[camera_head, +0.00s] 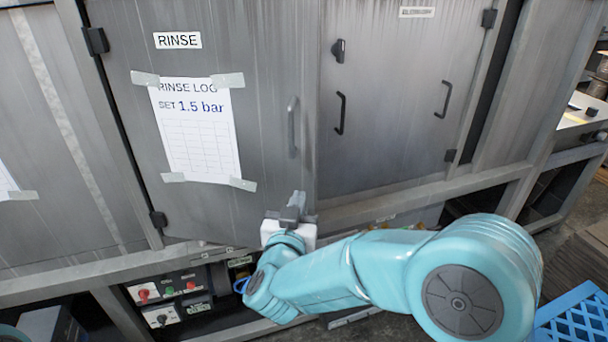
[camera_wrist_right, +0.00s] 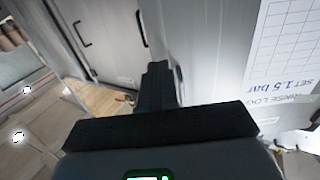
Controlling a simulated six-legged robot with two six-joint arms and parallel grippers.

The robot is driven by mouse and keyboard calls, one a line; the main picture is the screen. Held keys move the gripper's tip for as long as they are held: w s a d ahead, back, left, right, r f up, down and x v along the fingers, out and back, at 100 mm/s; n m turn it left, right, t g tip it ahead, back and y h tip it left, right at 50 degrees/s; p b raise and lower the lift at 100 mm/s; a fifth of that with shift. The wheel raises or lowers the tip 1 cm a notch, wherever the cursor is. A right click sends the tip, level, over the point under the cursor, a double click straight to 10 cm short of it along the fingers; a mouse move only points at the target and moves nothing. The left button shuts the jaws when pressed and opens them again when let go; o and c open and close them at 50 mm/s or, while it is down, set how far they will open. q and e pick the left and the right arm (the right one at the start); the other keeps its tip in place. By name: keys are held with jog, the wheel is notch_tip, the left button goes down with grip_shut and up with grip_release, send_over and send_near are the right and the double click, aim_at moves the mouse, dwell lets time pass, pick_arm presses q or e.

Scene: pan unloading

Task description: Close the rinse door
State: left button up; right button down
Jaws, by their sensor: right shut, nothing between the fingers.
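The rinse door (camera_head: 255,60) is a grey metal panel with a RINSE label, a taped log sheet (camera_head: 197,125) and a grey bar handle (camera_head: 292,127) near its right edge. Its hinges are on the left. It stands close to the cabinet front; I cannot tell for sure how wide any gap is. My right gripper (camera_head: 294,205) is shut and empty, at the door's lower right corner. In the right wrist view its dark fingers (camera_wrist_right: 160,82) are beside the door panel (camera_wrist_right: 210,50); contact is unclear. My left gripper is not in view.
A neighbouring door (camera_head: 390,100) with a latch and black handles is on the right. A control panel (camera_head: 168,300) with red and green buttons sits below the frame beam. A blue crate (camera_head: 575,325) stands on the floor at lower right.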

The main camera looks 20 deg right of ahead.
aim_at(305, 170)
jog(key=p+x, duration=0.2)
jog(key=x, duration=0.6)
jog(key=shift+w, duration=0.15)
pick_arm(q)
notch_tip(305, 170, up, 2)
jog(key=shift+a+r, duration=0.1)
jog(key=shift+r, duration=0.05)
pick_arm(e)
jog(key=shift+w, duration=0.1)
jog(key=shift+w, duration=0.1)
